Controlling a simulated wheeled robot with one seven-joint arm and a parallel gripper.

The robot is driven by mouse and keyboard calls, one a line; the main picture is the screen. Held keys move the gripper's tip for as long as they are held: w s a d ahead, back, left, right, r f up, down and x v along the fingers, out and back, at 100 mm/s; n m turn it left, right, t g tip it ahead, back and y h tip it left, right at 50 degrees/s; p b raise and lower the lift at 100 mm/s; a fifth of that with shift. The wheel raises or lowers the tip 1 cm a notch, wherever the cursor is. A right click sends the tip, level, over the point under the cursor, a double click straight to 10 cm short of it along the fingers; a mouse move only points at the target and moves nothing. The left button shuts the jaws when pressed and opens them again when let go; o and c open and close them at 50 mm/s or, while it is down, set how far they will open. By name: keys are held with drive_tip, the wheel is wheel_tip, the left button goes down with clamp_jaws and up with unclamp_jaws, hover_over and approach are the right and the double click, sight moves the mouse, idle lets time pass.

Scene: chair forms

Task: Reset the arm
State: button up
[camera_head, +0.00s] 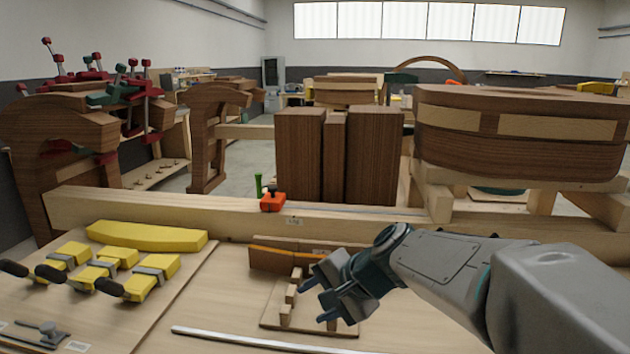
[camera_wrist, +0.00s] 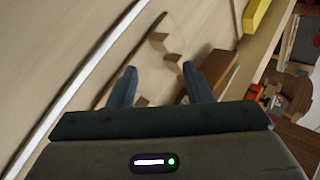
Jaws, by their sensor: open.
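My gripper (camera_head: 312,298) hangs over the right part of the workbench in the head view, with its arm reaching in from the right. Its two fingers are apart and nothing is between them. In the wrist view the fingers of my gripper (camera_wrist: 160,88) also stand apart and empty. Just beyond and below them is a small wooden fixture, a thin board (camera_head: 268,318) with small upright blocks. A brown wooden piece (camera_head: 275,258) stands behind the fixture. The gripper partly hides the board.
A metal rule (camera_head: 265,342) lies at the bench front. Yellow clamped pieces (camera_head: 100,268) and a yellow curved block (camera_head: 147,237) are at left. A long beam (camera_head: 150,211) with an orange tool (camera_head: 272,201) crosses behind. Dark wood blocks (camera_head: 300,155) and a large curved form (camera_head: 520,150) stand further back.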

drive_tip(key=s+d+f+n+h, duration=0.1)
drive_tip(key=s+d+n+h, duration=0.1)
drive_tip(key=s+d, duration=0.2)
drive_tip(key=s+d+f+n+g+h+p, duration=0.1)
drive_tip(key=s+d+f+n+h, duration=0.1)
drive_tip(key=s+d, duration=0.3)
drive_tip(key=s+d+f+n+g+h+p, duration=0.1)
drive_tip(key=s+d+n+h, duration=0.2)
drive_tip(key=s+d, duration=0.2)
drive_tip(key=shift+s+d+f+n, duration=0.2)
drive_tip(key=shift+s+n, duration=0.2)
drive_tip(key=shift+s, duration=0.3)
